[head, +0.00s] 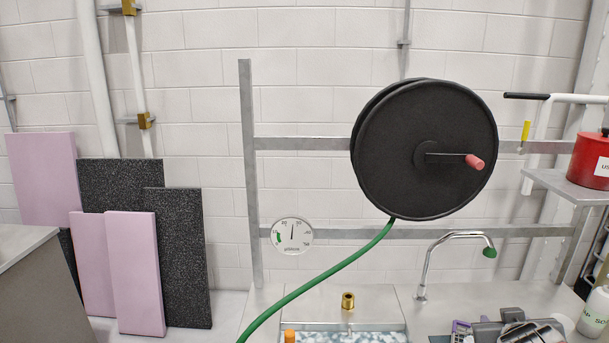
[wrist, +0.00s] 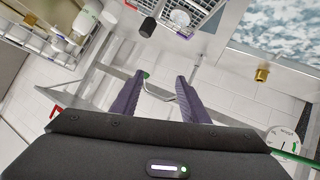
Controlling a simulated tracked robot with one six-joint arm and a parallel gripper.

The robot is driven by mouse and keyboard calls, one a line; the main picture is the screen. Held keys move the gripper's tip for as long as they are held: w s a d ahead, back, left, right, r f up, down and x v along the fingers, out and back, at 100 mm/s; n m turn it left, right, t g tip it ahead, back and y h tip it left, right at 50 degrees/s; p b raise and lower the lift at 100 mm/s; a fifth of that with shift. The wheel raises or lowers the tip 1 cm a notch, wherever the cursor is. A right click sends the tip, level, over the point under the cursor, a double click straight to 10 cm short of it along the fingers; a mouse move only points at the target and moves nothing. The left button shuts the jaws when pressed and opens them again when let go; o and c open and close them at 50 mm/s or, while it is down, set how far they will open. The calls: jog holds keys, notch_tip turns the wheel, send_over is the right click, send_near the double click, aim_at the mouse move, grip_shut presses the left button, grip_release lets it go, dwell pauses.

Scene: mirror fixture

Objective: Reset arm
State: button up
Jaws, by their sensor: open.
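My gripper (wrist: 157,80) shows in the wrist view, with its two purple-grey fingers spread apart. The gap between them is empty. The wrist picture is upside down against the room. The curved metal tap with a green tip (wrist: 146,75) shows behind the gap; I cannot tell how far off it is. The tap also shows in the head view (head: 424,268), at the right of the sink. Grey and dark shapes with a purple part are at the lower right of the head view; I cannot tell whether they are my arm.
A black hose reel (head: 390,150) with a green hose (head: 330,268) hangs on a metal frame, above a round gauge (head: 292,236). A brass fitting (head: 348,301) stands behind the sink. A red can (head: 590,160) and a soap bottle (head: 594,315) are at right. Pink boards (head: 135,275) lean at left.

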jog(key=s+a+n+g+y, duration=0.1)
jog(key=s+a+y, duration=0.1)
jog(key=a, duration=0.7)
jog(key=s+a+g+y, duration=0.1)
jog(key=s+a+y, duration=0.1)
jog(key=s+a, duration=0.3)
jog(key=s+a+n+g+y, duration=0.1)
jog(key=s+a+g+y, duration=0.1)
jog(key=a, duration=1.1)
jog(key=shift+s+n, duration=0.3)
jog(key=shift+s, duration=0.6)
jog(key=shift+c, duration=1.2)
